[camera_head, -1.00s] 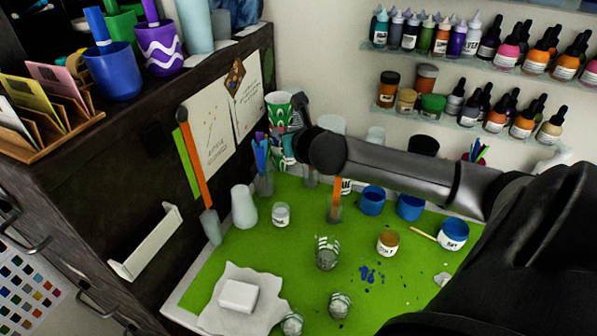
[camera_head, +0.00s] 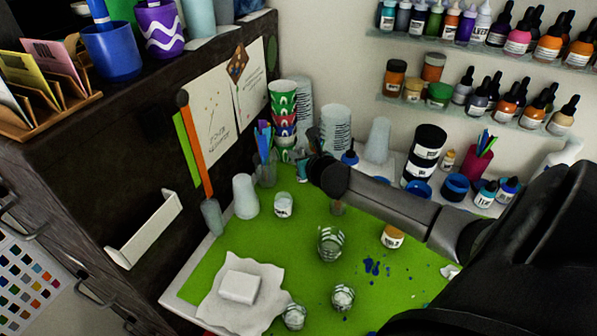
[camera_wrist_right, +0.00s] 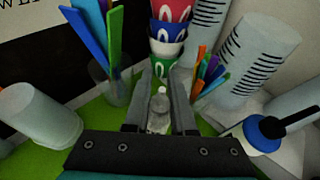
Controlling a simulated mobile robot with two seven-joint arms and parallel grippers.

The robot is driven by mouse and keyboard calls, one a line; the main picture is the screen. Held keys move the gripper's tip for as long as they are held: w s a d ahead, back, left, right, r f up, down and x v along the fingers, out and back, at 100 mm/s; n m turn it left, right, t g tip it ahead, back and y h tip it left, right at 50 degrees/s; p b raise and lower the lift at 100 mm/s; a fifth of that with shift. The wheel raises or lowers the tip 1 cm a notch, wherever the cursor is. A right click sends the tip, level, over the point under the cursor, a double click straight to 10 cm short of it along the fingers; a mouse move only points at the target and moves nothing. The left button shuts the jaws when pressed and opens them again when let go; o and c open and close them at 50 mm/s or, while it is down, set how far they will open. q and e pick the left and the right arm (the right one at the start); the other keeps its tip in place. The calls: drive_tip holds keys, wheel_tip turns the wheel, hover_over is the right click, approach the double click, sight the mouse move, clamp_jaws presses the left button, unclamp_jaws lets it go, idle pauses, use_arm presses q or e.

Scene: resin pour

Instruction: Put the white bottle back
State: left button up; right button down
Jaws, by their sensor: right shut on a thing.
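My right gripper (camera_head: 303,166) reaches in over the back of the green mat (camera_head: 300,240). In the right wrist view its two fingers (camera_wrist_right: 162,78) stand on either side of a small whitish, see-through bottle (camera_wrist_right: 159,110) with a narrow neck, and they are shut on it. The bottle looks upright; its lower part is hidden by the gripper body. My left gripper is not in view.
Stacked patterned cups (camera_head: 284,105), a cup of coloured sticks (camera_head: 265,165) and striped clear cups (camera_head: 335,130) crowd close around the gripper. Black jars (camera_head: 428,142) stand to the right. Shelves of bottles (camera_head: 480,55) hang on the back wall. The front mat has bare room.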

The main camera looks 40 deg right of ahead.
drive_tip(key=shift+f+b, duration=0.65)
drive_tip(key=shift+f, duration=1.65)
drive_tip(key=shift+f, duration=0.1)
drive_tip(key=c, duration=1)
unclamp_jaws()
drive_tip(key=shift+f, duration=0.1)
drive_tip(key=shift+r, duration=0.2)
drive_tip(key=p+v, duration=0.2)
drive_tip(key=v, duration=1)
drive_tip(key=shift+p, duration=0.35)
